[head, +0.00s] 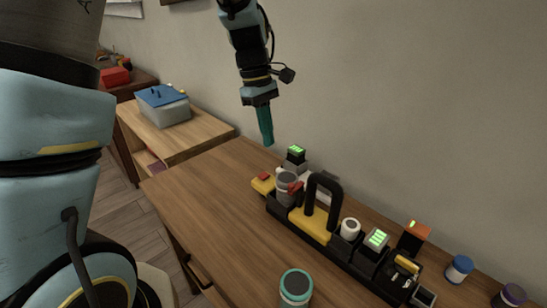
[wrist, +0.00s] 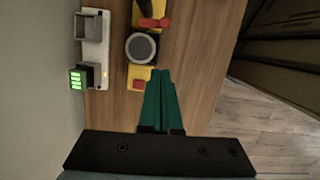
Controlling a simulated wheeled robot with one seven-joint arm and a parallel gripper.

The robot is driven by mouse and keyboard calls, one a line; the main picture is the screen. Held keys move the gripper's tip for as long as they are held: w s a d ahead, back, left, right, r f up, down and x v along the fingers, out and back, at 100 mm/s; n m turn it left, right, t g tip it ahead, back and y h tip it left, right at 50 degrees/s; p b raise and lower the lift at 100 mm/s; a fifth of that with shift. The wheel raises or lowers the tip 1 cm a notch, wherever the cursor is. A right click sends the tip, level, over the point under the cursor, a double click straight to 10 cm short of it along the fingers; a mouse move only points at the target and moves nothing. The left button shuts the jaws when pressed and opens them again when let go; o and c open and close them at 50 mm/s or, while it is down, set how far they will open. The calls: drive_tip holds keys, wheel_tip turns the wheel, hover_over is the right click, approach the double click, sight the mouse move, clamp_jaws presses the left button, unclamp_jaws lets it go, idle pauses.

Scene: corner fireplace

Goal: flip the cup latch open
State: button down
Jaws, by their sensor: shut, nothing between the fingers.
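The cup (head: 287,188) is a grey round container with a dark rim, standing at the left end of a black and yellow rack. In the wrist view I look down on its round grey top (wrist: 140,48). A red piece, apparently the latch (head: 295,187), sits on the cup's right side; the red piece also shows at the cup's upper edge in the wrist view (wrist: 154,22). My gripper (head: 268,143), with teal fingers, is shut and empty. It points down above and slightly left of the cup, apart from it. In the wrist view the fingertips (wrist: 161,71) appear beside the cup.
A yellow block with a red top (head: 264,177) lies left of the cup. A green-lit device (head: 296,154) stands behind it. A black handle arch (head: 323,192) rises right of the cup. A teal-rimmed jar (head: 296,288) stands in front. The table's left part is clear.

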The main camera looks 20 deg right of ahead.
drive_tip(key=shift+v, duration=1.4)
drive_tip(key=shift+s, duration=0.1)
drive_tip(key=a+f+m+t, duration=0.2)
drive_tip(key=a+m, duration=0.1)
drive_tip(key=a, duration=1.2)
drive_tip(key=s+a+f+m+t, duration=0.1)
drive_tip(key=a+f+m+t, duration=0.1)
drive_tip(key=a, duration=1.3)
drive_tip(key=shift+s+a+m+y, duration=0.25)
drive_tip(key=shift+s+m+y, duration=0.1)
drive_tip(key=shift+m+y, duration=0.05)
